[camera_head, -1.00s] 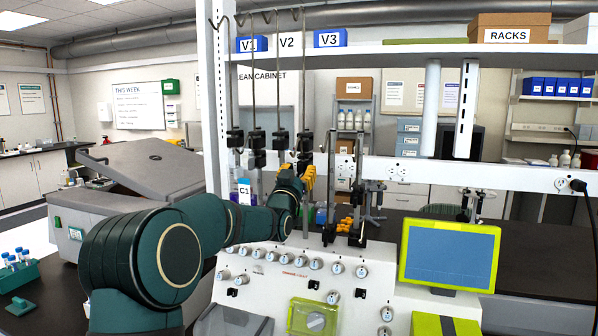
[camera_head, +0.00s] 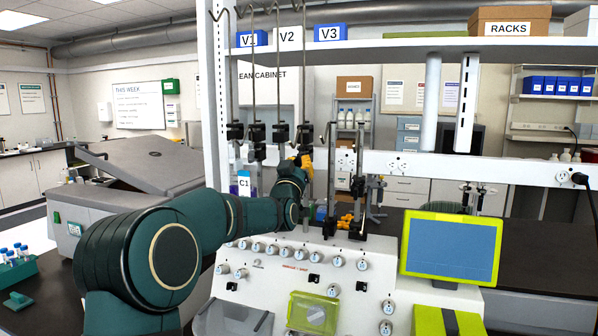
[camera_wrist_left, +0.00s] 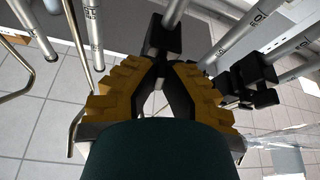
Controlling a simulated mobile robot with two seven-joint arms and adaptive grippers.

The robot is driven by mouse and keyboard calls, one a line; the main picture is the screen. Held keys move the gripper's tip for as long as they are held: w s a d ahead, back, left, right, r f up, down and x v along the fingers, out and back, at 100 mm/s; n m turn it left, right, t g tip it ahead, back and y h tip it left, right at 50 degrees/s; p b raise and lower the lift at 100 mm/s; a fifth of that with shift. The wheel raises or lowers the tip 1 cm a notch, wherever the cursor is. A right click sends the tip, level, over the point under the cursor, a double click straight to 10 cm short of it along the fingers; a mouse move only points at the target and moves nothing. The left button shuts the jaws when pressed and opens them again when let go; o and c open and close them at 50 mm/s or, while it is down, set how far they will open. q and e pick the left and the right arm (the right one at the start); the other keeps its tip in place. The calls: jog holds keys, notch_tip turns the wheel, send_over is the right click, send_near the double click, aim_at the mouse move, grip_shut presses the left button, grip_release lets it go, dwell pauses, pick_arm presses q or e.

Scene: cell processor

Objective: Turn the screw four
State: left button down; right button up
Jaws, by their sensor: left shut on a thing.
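Several black clamps hang on thin metal rods in a row above the white machine (camera_head: 300,258). The fourth clamp from the left (camera_head: 304,136) has my left gripper (camera_head: 304,163) at its lower end. In the left wrist view the yellow stepped fingers (camera_wrist_left: 160,68) come together at a black clamp part (camera_wrist_left: 162,38) on a metal rod. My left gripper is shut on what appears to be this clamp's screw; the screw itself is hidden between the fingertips. My right gripper is not in view.
Neighbouring clamps (camera_head: 257,133) hang close on the left, and a black upright fixture (camera_head: 358,190) stands to the right. A green-framed screen (camera_head: 450,248) is at the right front. In the wrist view another black clamp (camera_wrist_left: 245,85) is close beside the fingers.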

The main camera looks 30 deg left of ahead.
pick_arm(q)
jog(key=n+y+b, duration=0.1)
jog(key=n, duration=0.1)
jog(key=shift+d+f+n+g, duration=0.1)
jog(key=shift+n+g, duration=0.2)
jog(key=shift+n+y+b, duration=0.3)
jog(key=shift+n+b, duration=0.1)
jog(key=shift+n, duration=0.3)
jog(key=shift+n+g+y, duration=0.5)
jog(key=shift+n+g, duration=0.1)
jog(key=shift+n, duration=0.6)
jog(key=n, duration=0.2)
jog(key=n+g+y, duration=0.1)
jog(key=shift+d+r, duration=0.1)
jog(key=shift+r, duration=0.15)
jog(key=shift+n+g+p, duration=0.65)
jog(key=shift+n+g, duration=0.15)
jog(key=shift+n, duration=1.1)
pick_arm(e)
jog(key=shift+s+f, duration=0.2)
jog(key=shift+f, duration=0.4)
pick_arm(q)
jog(key=c, duration=1.1)
grip_release()
jog(key=shift+w+f, duration=0.1)
jog(key=shift+o, duration=0.2)
